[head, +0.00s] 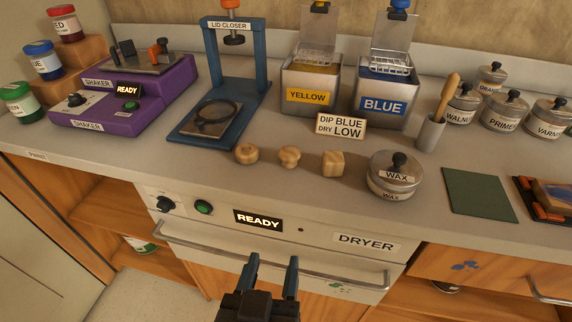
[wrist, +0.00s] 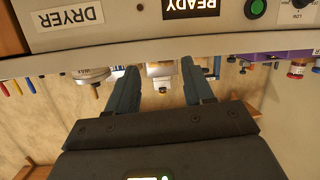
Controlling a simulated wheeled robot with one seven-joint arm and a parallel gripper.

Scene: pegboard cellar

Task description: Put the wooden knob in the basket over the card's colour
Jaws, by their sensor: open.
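Three pale wooden knobs lie in a row on the counter: a round one (head: 246,153), a mushroom-shaped one (head: 289,157) and a squarish one (head: 333,163). Behind them a card (head: 341,126) reads "DIP BLUE DRY LOW". The blue-labelled vat (head: 382,106) stands behind the card, with a wire basket (head: 390,64) over it. The yellow-labelled vat (head: 309,97) is to its left, with another basket (head: 319,54) above. My gripper (head: 272,265) is open and empty in front of the dryer, below the counter edge. Its fingers also show in the wrist view (wrist: 161,78).
A wax tin (head: 392,181) stands right of the knobs, near the front edge. A brush holder (head: 431,133) is behind it. The blue lid closer (head: 190,125) and purple shaker (head: 120,108) stand left. The dryer handle (head: 270,256) runs along the front.

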